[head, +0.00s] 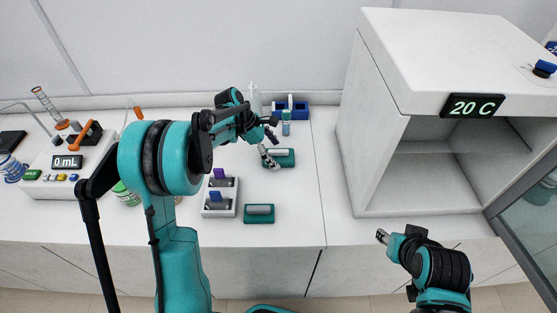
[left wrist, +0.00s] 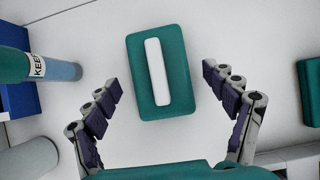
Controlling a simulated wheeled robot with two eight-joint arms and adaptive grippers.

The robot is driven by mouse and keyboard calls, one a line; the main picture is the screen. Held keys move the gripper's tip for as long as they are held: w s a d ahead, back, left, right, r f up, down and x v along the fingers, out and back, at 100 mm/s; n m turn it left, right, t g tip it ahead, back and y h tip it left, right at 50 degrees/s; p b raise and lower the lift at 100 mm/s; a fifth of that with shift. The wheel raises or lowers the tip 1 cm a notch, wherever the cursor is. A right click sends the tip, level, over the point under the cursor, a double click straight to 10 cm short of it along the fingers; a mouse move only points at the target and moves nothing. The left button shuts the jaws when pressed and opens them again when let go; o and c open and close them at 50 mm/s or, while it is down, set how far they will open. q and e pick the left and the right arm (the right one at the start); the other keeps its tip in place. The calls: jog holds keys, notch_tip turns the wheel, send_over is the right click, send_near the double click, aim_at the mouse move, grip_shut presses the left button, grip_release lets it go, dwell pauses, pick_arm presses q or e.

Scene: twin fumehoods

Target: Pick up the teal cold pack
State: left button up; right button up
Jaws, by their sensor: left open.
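A teal cold pack (head: 285,158) with a pale bar on top lies flat on the white bench, just beyond a second, similar teal block (head: 259,214). My left gripper (head: 271,149) is open above the farther pack and partly covers its left side. In the left wrist view the teal pack (left wrist: 183,75) lies whole between the two spread fingers, slightly tilted, touched by neither as far as I can see. Part of another teal block (left wrist: 311,92) shows at the right edge. My right gripper (head: 383,237) is at the lower right, far from both; its jaw state is unclear.
A bottle with a teal top (head: 286,127) and a blue rack (head: 291,108) stand close behind the pack. A grey-white switch block (head: 220,206) stands left of the nearer teal block. A white chamber (head: 435,207) reading 20 C stands right. Bench between is clear.

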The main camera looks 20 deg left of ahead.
pick_arm(q)
jog(key=shift+w+d+f, duration=0.1)
jog(key=shift+d+f, duration=0.2)
jog(key=shift+f, duration=0.2)
jog(key=c, duration=1.4)
jog(key=shift+r, duration=0.15)
